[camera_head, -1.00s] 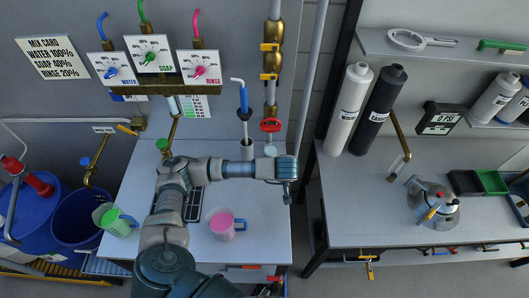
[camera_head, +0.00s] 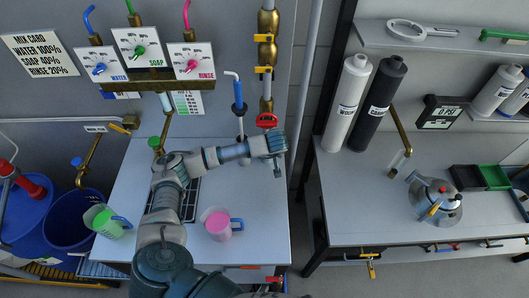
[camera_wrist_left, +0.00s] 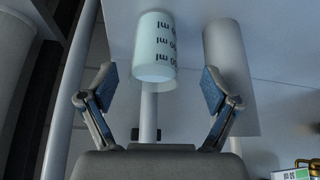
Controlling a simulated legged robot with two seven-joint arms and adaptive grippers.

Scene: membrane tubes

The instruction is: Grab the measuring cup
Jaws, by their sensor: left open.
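The measuring cup (camera_wrist_left: 155,48), a pale cylinder with dark "ml" markings, shows in the left wrist view just past and between my fingertips. A clear gap remains between it and each finger. In the head view it is hidden behind my left arm or too small to make out. My left gripper (camera_head: 278,168) is over the back right of the left table, near the red valve; in the left wrist view (camera_wrist_left: 158,84) its fingers are spread and hold nothing. My right gripper is not in view.
A pink-filled jug (camera_head: 217,225) and a green-filled jug (camera_head: 106,221) stand on the left table (camera_head: 255,215). The red valve (camera_head: 267,121) and pipes are close behind my gripper. The right table carries a metal kettle (camera_head: 434,198) and two tall cylinders at its back left.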

